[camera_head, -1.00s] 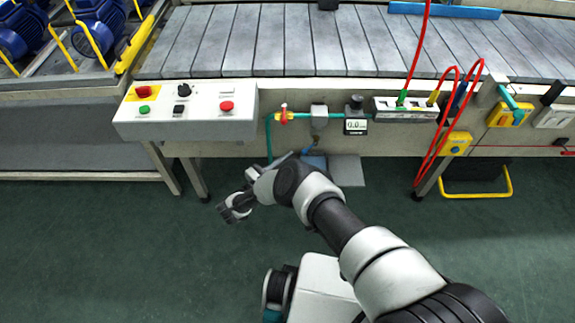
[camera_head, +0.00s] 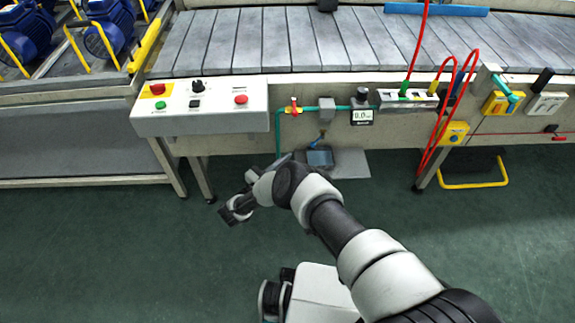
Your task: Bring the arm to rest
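My arm reaches up and left from the lower right of the head view, over the green floor. My gripper (camera_head: 226,216) is at its far end, left of the middle, in front of the conveyor's lower frame and below the control box. It is small and dark in the picture, and I cannot tell whether its fingers are open or shut. No held object can be made out. It appears apart from the bench.
The slatted conveyor (camera_head: 300,42) runs across the back. A control box (camera_head: 200,105) juts out from its front. A gauge (camera_head: 362,110) and red hoses (camera_head: 436,135) hang to the right. A yellow-framed step (camera_head: 474,170) stands on the floor. The front left floor is clear.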

